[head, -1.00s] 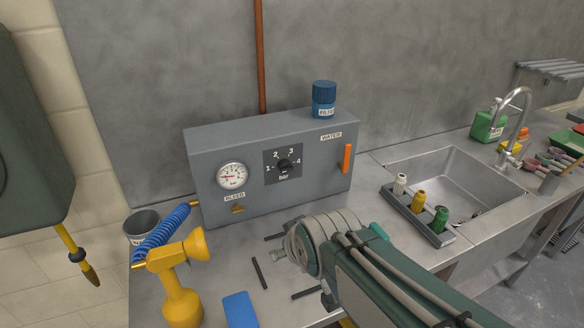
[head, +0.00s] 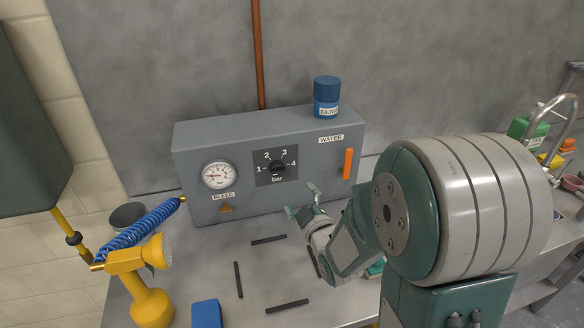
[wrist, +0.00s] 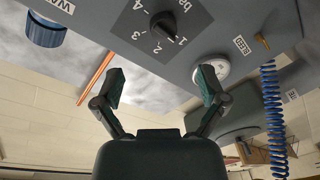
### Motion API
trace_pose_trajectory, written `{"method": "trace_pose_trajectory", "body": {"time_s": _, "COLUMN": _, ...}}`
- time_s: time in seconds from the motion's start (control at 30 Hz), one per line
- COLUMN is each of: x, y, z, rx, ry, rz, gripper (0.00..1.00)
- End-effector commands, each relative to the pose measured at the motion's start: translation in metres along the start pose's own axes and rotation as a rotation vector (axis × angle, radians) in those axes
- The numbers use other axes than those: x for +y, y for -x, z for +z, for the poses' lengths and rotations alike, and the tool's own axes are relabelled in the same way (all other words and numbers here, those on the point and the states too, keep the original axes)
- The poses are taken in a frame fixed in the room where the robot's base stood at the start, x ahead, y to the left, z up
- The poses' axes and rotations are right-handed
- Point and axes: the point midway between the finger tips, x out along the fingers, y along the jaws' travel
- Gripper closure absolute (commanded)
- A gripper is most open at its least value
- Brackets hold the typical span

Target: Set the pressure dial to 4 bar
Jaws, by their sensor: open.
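The pressure dial (head: 277,167) is a black knob on a dark plate marked 1 to 4 and "bar", on the front of the grey box. In the wrist view the dial (wrist: 163,24) shows near the top; its pointer seems turned toward 1, but is too small to be sure. My gripper (head: 303,200) is in front of the box, below and right of the dial, apart from it. In the wrist view my gripper (wrist: 162,85) has its two fingers spread with nothing between them.
A round gauge (head: 219,175) is left of the dial. An orange lever (head: 348,163) is on the right. A blue filter cap (head: 326,96) stands on the box. A yellow sprayer (head: 150,300), blue coiled hose (head: 143,229), blue block (head: 207,314) and dark bars (head: 238,279) are in front.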

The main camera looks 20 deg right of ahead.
Motion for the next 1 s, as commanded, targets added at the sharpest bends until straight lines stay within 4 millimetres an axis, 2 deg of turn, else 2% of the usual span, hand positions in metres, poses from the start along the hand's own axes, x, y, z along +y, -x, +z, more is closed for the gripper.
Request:
{"method": "trace_pose_trajectory", "body": {"time_s": 0.13, "x": -0.004, "y": -0.003, "z": -0.004, "rx": 0.021, "ry": 0.014, "rz": 0.008, "gripper": 0.08}}
{"method": "trace_pose_trajectory", "body": {"time_s": 0.23, "x": -0.004, "y": -0.013, "z": -0.004, "rx": 0.022, "ry": 0.014, "rz": 0.009, "gripper": 0.08}}
{"method": "trace_pose_trajectory", "body": {"time_s": 0.7, "x": 0.001, "y": -0.093, "z": -0.001, "rx": 0.020, "ry": 0.006, "rz": 0.009, "gripper": 0.08}}
{"method": "trace_pose_trajectory", "body": {"time_s": 0.83, "x": 0.001, "y": -0.105, "z": -0.003, "rx": 0.020, "ry": 0.007, "rz": 0.010, "gripper": 0.08}}
{"method": "trace_pose_trajectory", "body": {"time_s": 1.0, "x": 0.000, "y": -0.108, "z": -0.003, "rx": 0.019, "ry": 0.008, "rz": 0.010, "gripper": 0.08}}
